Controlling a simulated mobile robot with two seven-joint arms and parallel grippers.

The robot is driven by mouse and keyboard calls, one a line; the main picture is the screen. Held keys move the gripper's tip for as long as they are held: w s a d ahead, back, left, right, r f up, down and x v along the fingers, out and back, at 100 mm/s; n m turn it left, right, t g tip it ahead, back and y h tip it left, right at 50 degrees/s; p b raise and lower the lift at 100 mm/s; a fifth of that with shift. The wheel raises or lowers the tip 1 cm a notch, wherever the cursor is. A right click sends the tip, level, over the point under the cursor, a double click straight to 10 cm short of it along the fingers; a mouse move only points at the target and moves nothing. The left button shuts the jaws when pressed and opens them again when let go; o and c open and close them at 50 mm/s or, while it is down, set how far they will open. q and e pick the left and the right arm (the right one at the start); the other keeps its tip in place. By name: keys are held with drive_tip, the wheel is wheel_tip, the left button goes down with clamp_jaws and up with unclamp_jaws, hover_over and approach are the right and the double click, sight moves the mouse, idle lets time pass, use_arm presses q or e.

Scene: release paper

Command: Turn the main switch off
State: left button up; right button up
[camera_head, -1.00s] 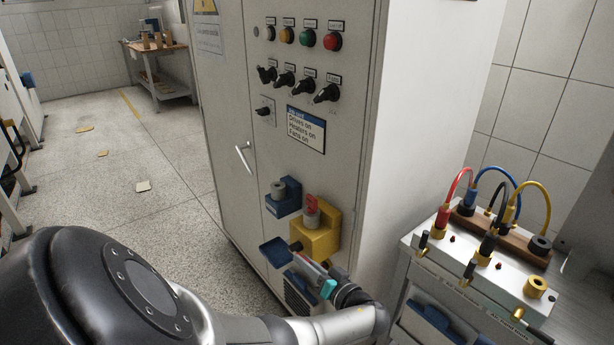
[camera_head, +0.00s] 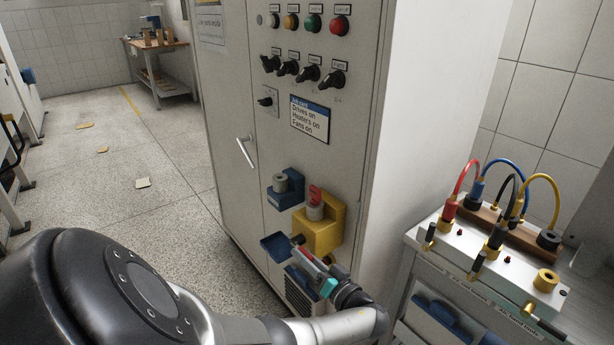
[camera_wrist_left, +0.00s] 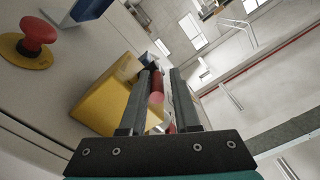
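The grey control cabinet (camera_head: 236,122) carries a yellow box (camera_head: 322,232) low on its front. A red piece (camera_head: 315,196) on a grey cylinder sits at that box. My left gripper (camera_head: 306,262) is just below and in front of the box. A red bar (camera_head: 313,268) lies along it. In the left wrist view, the yellow box (camera_wrist_left: 105,95) is left of the two dark fingers (camera_wrist_left: 160,80). The fingers stand apart with the red bar (camera_wrist_left: 157,86) between them, nearer the left finger; a gap shows at the right finger. My right gripper is out of view.
Lamps (camera_head: 313,24), black rotary knobs (camera_head: 309,74) and a placard (camera_head: 309,120) are higher on the cabinet. A blue holder (camera_head: 285,189) is beside the yellow box. A red mushroom button (camera_wrist_left: 38,30) shows in the wrist view. A bench with coloured cables (camera_head: 485,245) stands right.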

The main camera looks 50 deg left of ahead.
use_arm(q)
drive_tip(key=shift+o, duration=0.2)
drive_tip(key=shift+d+f, duration=0.1)
drive_tip(key=shift+f, duration=0.3)
drive_tip(key=shift+w+d, duration=0.1)
drive_tip(key=shift+d, duration=0.05)
drive_tip(key=d, duration=1.4)
drive_tip(key=shift+s+d, duration=0.2)
drive_tip(key=shift+s, duration=0.2)
drive_tip(key=s+f+m+h, duration=0.4)
drive_tip(key=s+f+m, duration=0.1)
drive_tip(key=f, duration=0.6)
drive_tip(key=s+f+m+h, duration=0.4)
drive_tip(key=s+f, duration=0.1)
drive_tip(key=f, duration=0.6)
drive_tip(key=s+d+f+m+h, duration=0.1)
drive_tip(key=s+d+f+h, duration=0.1)
drive_tip(key=s, duration=0.4)
drive_tip(key=s+d+f+m+t+h, duration=0.1)
drive_tip(key=s+d+f+m+h, duration=0.1)
drive_tip(key=s+f+h, duration=0.2)
drive_tip(key=s+d+f+m+t+h, duration=0.1)
drive_tip(key=s+d+f+h, duration=0.2)
drive_tip(key=s+f, duration=0.4)
drive_tip(key=shift+s+f+h, duration=0.4)
drive_tip(key=shift+s, duration=0.05)
